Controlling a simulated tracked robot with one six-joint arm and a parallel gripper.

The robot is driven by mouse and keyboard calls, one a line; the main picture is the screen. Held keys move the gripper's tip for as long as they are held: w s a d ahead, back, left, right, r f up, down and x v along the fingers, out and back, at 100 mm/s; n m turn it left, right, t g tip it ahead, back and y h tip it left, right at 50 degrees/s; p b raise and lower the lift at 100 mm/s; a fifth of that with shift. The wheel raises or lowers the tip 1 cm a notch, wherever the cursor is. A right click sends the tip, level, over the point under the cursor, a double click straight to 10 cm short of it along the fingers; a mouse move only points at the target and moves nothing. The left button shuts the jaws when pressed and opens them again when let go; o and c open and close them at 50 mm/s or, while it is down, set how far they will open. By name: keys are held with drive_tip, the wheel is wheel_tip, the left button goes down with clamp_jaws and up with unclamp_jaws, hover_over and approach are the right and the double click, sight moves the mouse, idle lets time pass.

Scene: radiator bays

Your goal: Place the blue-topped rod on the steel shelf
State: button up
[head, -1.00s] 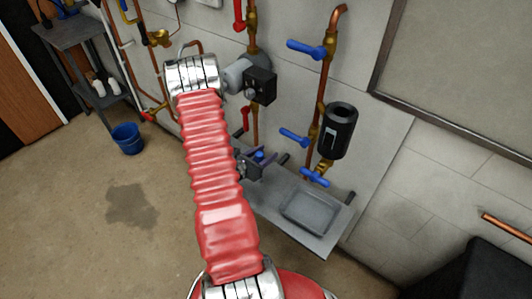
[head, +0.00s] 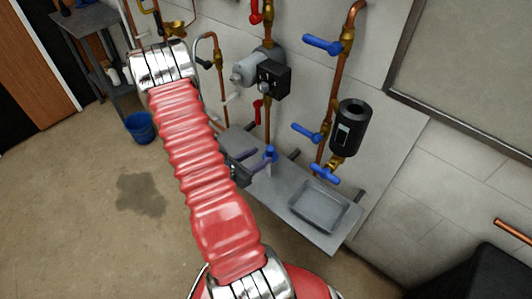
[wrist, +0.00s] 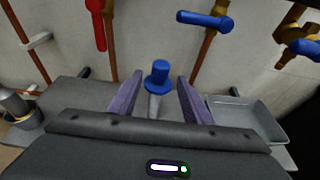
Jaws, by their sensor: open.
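The blue-topped rod (head: 270,154) stands upright on the steel shelf (head: 258,193), left of the grey tray. In the wrist view the rod (wrist: 158,76) has a blue cap and a pale shaft. My gripper (head: 259,162) is open at the rod's left in the head view. In the wrist view my gripper's purple fingers (wrist: 160,88) lie one on each side of the rod, with a gap on both sides. The rod's foot is hidden behind the gripper body in the wrist view. The steel shelf (wrist: 85,93) extends to both sides there.
A shallow grey tray (head: 318,206) sits on the shelf's right part. Copper pipes with blue-handled valves (head: 322,45), a black cylinder (head: 350,127) and a grey pump (head: 250,70) are on the wall above. A blue bucket (head: 140,127) stands on the floor at left.

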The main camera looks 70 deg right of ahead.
drive_tip(key=shift+v, duration=0.8)
drive_tip(key=w+a+r+m+y, duration=0.4)
drive_tip(key=a+r+m, duration=0.5)
drive_tip(key=r, duration=0.6)
drive_tip(key=w+a+r+m+t+y, duration=0.1)
drive_tip(key=a+r, duration=0.4)
drive_tip(key=a, duration=0.7)
drive_tip(key=w+a+r+m+t+y, duration=0.2)
drive_tip(key=w+a+r+t+y, duration=0.2)
drive_tip(key=a, duration=0.8)
drive_tip(key=w+a+r+m+t+y, duration=0.1)
drive_tip(key=w+a+r+t+y, duration=0.2)
drive_tip(key=a, duration=0.9)
wheel_tip(320, 180, up, 4)
drive_tip(key=t+y, duration=0.1)
drive_tip(key=t, duration=0.2)
drive_tip(key=shift+a+f, duration=0.1)
drive_tip(key=shift+f, duration=0.05)
drive_tip(key=shift+c, duration=0.4)
